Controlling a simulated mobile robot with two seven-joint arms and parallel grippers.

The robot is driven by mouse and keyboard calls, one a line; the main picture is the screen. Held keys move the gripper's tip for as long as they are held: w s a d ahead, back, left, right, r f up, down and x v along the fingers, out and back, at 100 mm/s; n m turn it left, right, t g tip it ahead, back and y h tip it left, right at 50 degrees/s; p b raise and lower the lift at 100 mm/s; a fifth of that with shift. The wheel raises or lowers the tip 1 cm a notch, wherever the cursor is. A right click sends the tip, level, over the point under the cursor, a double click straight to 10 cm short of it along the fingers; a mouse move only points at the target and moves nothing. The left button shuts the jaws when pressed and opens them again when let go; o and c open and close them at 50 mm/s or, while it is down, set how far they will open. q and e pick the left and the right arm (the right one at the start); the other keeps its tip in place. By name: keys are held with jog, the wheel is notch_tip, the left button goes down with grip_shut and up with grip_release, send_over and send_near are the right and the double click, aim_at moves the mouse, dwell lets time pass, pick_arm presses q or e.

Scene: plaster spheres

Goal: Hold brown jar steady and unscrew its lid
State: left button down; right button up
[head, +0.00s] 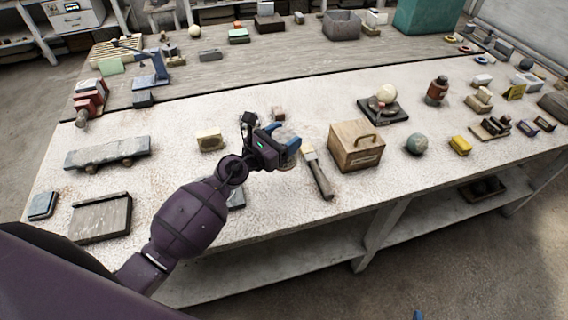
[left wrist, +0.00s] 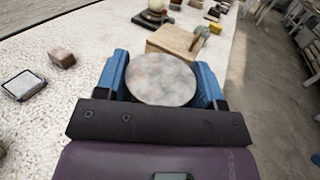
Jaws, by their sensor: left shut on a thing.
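My left gripper (head: 287,146) is shut on a round thing with a mottled grey top (head: 288,134), above the front middle of the bench. In the left wrist view, its flat disc-like top (left wrist: 162,79) lies between the two blue fingers; its sides are hidden, so I cannot tell if it is the jar. A reddish-brown jar (head: 437,91) with a dark top stands upright farther right, apart from the gripper. A small blue tip (head: 418,315) at the bottom edge looks like part of my right gripper; its opening does not show.
A wooden box with a handle (head: 357,149) and a brush (head: 319,176) lie just right of my left gripper. A greenish-grey sphere (head: 416,144) and a pale sphere on a dark stand (head: 387,94) are farther right.

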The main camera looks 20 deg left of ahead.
pick_arm(q)
jog(key=shift+f, duration=0.45)
notch_tip(320, 180, down, 4)
jog(key=shift+r+b, duration=0.25)
jog(key=shift+b, duration=0.95)
jog(key=shift+f+b, duration=0.6)
jog(key=shift+f, duration=0.2)
notch_tip(320, 180, down, 4)
jog(key=shift+b, duration=1.25)
pick_arm(e)
jog(key=f, duration=0.1)
jog(key=w+f, duration=0.1)
jog(key=f, duration=0.2)
jog(key=shift+w+a+f, duration=0.1)
jog(key=shift+w, duration=0.2)
jog(key=shift+s, duration=0.1)
pick_arm(q)
jog(key=shift+f, duration=0.1)
jog(key=shift+c, duration=1.1)
grip_release()
pick_arm(e)
jog(key=shift+s+f, duration=0.4)
jog(key=shift+f, duration=0.1)
jog(key=shift+r, duration=0.1)
